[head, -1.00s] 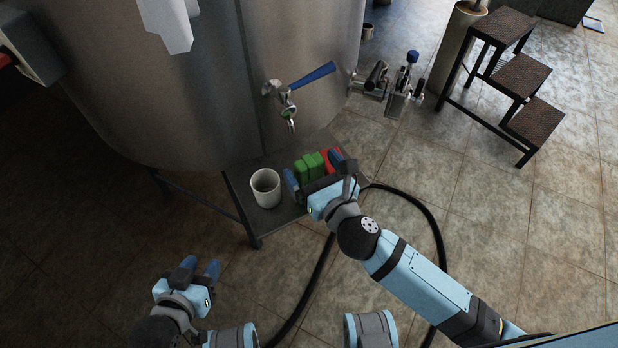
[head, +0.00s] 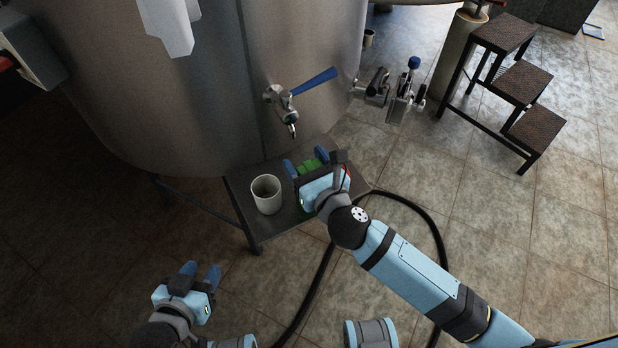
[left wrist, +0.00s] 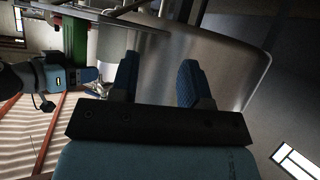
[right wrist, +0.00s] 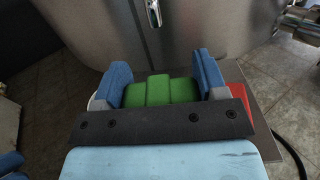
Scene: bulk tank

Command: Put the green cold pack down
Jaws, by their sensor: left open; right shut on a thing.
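The green cold pack (right wrist: 160,90) is between the blue fingers of my right gripper (right wrist: 162,75) in the right wrist view, and the gripper is shut on it. In the head view the green pack (head: 312,166) is mostly hidden behind my right gripper (head: 305,165), over the dark shelf (head: 238,187) by the tank. Whether the pack touches the shelf cannot be told. My left gripper (head: 200,272) is open and empty, low at the left, away from the shelf. It also shows in the left wrist view (left wrist: 158,75).
A white cup (head: 266,195) stands on the shelf left of my right gripper. A red thing (right wrist: 235,98) lies right of the gripper. The tap with a blue lever (head: 314,81) hangs above the shelf. A black hose (head: 322,270) curves over the floor; step stairs (head: 520,75) stand right.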

